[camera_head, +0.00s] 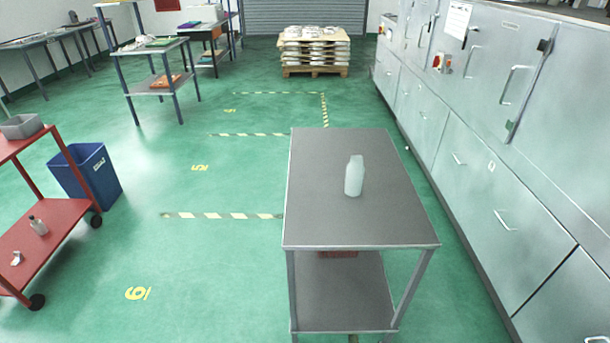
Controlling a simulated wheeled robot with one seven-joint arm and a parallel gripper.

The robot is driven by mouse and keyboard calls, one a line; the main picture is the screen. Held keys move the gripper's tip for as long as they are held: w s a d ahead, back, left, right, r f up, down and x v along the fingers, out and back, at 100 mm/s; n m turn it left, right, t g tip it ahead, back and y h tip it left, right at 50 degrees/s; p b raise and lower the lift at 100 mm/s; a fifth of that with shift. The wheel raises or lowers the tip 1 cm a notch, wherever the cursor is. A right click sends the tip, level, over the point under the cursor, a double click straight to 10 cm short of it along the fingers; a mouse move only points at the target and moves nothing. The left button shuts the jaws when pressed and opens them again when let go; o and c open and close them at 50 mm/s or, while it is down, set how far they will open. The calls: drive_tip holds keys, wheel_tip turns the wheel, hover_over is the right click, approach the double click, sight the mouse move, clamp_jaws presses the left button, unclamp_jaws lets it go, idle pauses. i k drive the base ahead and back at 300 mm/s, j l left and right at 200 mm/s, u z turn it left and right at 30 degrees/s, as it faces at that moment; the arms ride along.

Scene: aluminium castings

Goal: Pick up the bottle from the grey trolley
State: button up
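A pale, whitish bottle (354,176) stands upright on the top shelf of the grey trolley (325,222). It is a little right of the middle of the shelf, with bare surface all around it. The trolley has a lower shelf (345,300), where a reddish object (338,254) shows partly under the top. My gripper is not in view.
Grey metal cabinets (465,150) with handles run along the right, close to the trolley. A red trolley (62,212) and a blue bin (88,175) stand at the left. Green floor between them is clear. A loaded pallet (315,70) and workbenches stand farther back.

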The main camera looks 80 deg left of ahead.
sight(356, 170)
drive_tip(key=j+u, duration=0.1)
drive_tip(key=u, duration=2.1)
drive_tip(key=i+j+u, duration=0.15)
drive_tip(key=i, duration=0.45)
drive_tip(key=i+u, duration=0.1)
drive_tip(key=i, duration=0.45)
drive_tip(key=j, duration=0.1)
